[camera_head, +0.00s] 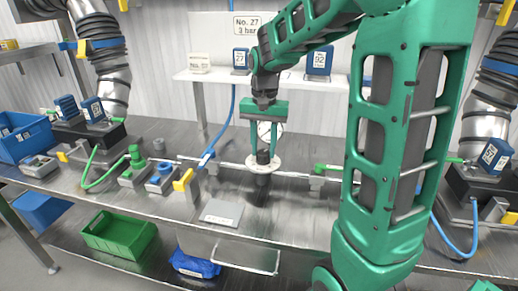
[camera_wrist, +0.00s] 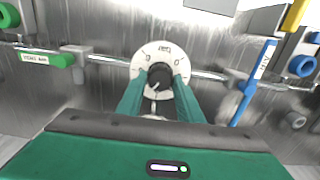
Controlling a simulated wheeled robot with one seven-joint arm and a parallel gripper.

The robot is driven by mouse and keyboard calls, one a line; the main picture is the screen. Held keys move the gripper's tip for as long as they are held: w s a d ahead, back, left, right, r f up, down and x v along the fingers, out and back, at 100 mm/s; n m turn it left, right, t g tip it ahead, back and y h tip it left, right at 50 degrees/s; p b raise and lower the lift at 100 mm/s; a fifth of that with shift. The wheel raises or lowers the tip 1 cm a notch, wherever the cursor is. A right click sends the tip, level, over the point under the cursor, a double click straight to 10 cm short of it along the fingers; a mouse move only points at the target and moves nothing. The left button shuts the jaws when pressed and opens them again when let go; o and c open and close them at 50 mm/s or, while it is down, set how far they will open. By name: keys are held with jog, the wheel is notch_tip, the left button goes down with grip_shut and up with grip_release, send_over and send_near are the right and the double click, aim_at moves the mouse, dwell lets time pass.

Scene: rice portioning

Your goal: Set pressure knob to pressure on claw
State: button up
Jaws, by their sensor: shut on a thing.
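The pressure knob is a black knob (camera_wrist: 160,76) at the middle of a round white dial (camera_wrist: 148,54) with dark markings. In the head view the white dial (camera_head: 262,163) sits on a post on the steel bench, below my gripper (camera_head: 264,150). My green gripper (camera_wrist: 160,90) has its two fingers on either side of the black knob and is shut on it. The fingers hide the lower part of the dial. The dial's small print is partly too blurred to read.
A thin metal pipe (camera_head: 300,173) runs along the bench on both sides of the dial. A blue valve handle (camera_wrist: 255,82) stands to its right in the wrist view. A grey plate (camera_head: 221,213) lies in front. A sign (camera_head: 247,25) reads "No. 27 3 bar".

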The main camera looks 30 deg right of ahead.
aim_at(263, 152)
jog(key=shift+a+m, duration=0.15)
jog(key=shift+m, duration=0.95)
jog(key=o, duration=1.1)
jog(key=shift+c, duration=0.2)
notch_tip(263, 152, up, 11)
jog(key=shift+f, duration=0.15)
